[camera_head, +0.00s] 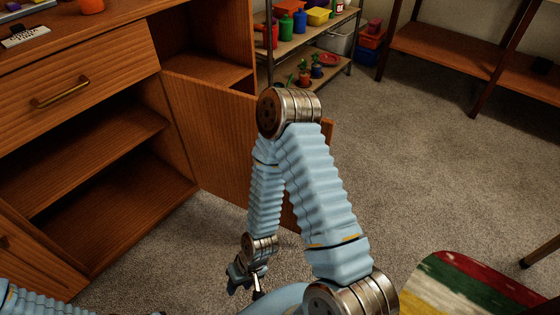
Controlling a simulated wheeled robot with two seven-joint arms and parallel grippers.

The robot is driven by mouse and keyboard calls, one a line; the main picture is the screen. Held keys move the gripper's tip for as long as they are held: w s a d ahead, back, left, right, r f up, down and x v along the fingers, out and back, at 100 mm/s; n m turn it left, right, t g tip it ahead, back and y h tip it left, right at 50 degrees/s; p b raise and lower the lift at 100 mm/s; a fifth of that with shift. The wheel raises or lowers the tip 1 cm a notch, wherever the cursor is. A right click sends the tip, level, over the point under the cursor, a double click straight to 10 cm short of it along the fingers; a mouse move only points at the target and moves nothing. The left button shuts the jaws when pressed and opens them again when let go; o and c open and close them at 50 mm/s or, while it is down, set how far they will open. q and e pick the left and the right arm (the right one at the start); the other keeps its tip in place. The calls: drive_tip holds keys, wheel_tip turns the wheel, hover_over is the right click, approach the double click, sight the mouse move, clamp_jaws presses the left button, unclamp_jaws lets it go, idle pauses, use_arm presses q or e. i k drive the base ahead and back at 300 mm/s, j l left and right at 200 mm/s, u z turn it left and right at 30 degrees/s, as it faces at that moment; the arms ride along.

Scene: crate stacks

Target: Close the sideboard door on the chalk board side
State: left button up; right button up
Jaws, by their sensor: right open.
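The wooden sideboard (90,57) fills the left of the view. One door (215,130) stands open at the right of its lower compartment, swung out over the carpet, partly hidden behind my right arm. A second door (30,262) with a dark knob shows at the lower left, also standing out from the cabinet. No chalk board is in view, so I cannot tell which door is on its side. My right gripper (246,287) is open and empty, low in front of the open door and apart from it. My left arm shows at the bottom left edge; its gripper is out of view.
A drawer with a brass handle (61,92) sits above the open compartment (120,205). Behind the door stands a shelf rack (322,38) with bottles and plants. A wooden shelf (450,55) stands at the upper right. A striped seat (475,285) is at the lower right. Carpet between is clear.

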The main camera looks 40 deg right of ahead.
sight(217, 124)
drive_tip(key=l+u, duration=0.1)
drive_tip(key=l, duration=0.3)
drive_tip(key=k+l, duration=0.15)
drive_tip(key=l, duration=0.25)
drive_tip(key=k+l+u, duration=0.15)
drive_tip(key=l, duration=0.2)
drive_tip(key=l+u, duration=0.1)
drive_tip(key=l, duration=0.3)
drive_tip(key=k, duration=0.05)
